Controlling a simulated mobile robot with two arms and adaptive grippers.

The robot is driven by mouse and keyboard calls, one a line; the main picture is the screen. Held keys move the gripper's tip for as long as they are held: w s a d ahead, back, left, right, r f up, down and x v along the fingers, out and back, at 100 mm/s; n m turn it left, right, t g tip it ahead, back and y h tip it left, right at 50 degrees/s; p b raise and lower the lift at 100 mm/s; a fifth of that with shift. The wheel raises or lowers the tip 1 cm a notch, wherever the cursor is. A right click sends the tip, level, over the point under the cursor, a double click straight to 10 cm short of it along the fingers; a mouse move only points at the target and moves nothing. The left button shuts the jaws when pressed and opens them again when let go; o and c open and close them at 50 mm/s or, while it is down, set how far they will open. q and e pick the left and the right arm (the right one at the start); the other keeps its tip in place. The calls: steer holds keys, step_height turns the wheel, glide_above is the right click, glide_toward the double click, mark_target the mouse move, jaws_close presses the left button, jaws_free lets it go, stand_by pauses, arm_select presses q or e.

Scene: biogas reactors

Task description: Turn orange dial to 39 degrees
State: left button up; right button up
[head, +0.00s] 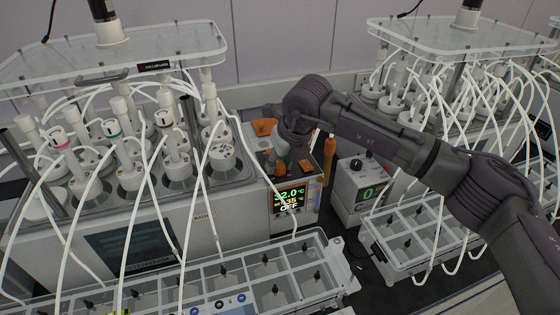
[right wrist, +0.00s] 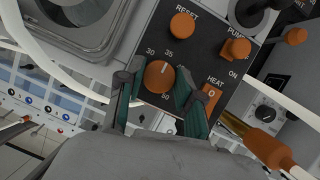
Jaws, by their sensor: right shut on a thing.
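The orange dial (right wrist: 159,77) sits on a dark control panel in the right wrist view, with marks 30, 35 and 50 around it. Its white pointer line points up, close to the 35 mark. My right gripper (right wrist: 163,86) is shut on the dial, with one green-padded finger on each side. In the head view, the right gripper (head: 279,158) is over the top of the control box, and the arm hides the dial. The box's display (head: 290,200) reads 32.0 °C in green, 35 in orange below it, and OFF. My left gripper is not in view.
The panel also has an orange RESET knob (right wrist: 182,26), a PUMP switch (right wrist: 236,48) and a HEAT switch (right wrist: 211,94) close to the right finger. White tubes (head: 165,195) hang around the reactors. A second box (head: 362,185) stands at the right.

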steer(key=shift+f+m+b, duration=0.15)
steer(key=shift+m+b, duration=0.25)
steer(key=shift+b, duration=0.4)
steer(key=m+h+b, duration=0.1)
steer(key=m+b, duration=0.3)
steer(key=b, duration=0.3)
steer(key=shift+a+t+h, duration=0.1)
steer(key=shift+t+h, duration=0.3)
steer(key=shift+r+m+h+b, duration=0.2)
steer(key=shift+m+h+b, duration=0.3)
steer(key=shift+m+b, duration=0.85)
steer(key=o, duration=1.2)
steer(key=shift+c, duration=0.2)
steer(key=v, duration=1.2)
steer(key=shift+s, duration=0.15)
